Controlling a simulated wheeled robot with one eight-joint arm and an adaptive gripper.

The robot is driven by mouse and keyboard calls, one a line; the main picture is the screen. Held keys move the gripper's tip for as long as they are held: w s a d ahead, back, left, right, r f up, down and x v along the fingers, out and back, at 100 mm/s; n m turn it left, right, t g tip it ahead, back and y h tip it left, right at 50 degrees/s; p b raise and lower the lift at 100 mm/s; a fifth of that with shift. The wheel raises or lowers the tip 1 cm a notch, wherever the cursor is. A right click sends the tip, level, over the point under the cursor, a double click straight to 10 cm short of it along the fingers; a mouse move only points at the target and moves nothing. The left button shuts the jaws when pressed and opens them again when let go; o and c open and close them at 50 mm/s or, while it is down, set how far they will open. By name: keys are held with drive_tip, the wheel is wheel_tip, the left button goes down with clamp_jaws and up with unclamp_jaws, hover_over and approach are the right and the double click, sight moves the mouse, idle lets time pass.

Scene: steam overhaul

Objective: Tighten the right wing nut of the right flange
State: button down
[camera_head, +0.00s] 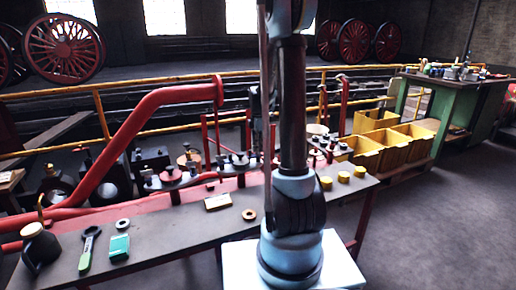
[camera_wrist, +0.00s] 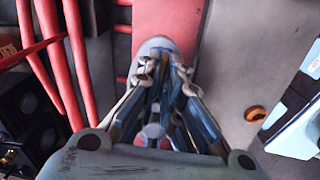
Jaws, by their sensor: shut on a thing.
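In the wrist view my gripper (camera_wrist: 162,68) points down over the red pipework, its two fingers closed in on a small grey metal piece, taken as the wing nut. The fingers hide most of its shape and how far it is turned. A pale round part (camera_wrist: 158,44) shows just beyond the fingertips, over a red strip (camera_wrist: 150,12). In the head view my arm covers the middle, so the gripped nut is hidden. Flanges with grey wing nuts stand behind the bench: one at left (camera_head: 171,175), one near the middle (camera_head: 238,160) and one partly visible right of my arm (camera_head: 322,145).
A thick red pipe (camera_head: 130,125) rises behind. Yellow bins (camera_head: 395,148) stand at right; the right floor is clear.

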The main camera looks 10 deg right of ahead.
drive_tip(key=shift+w, duration=0.1)
drive_tip(key=m, duration=0.4)
drive_tip(key=shift+m, duration=0.3)
drive_tip(key=m, duration=0.3)
drive_tip(key=shift+m, duration=0.3)
drive_tip(key=m, duration=0.4)
drive_tip(key=shift+w, duration=0.1)
drive_tip(key=shift+m, duration=2.2)
drive_tip(key=c, duration=1.8)
unclamp_jaws()
drive_tip(key=shift+o, duration=0.2)
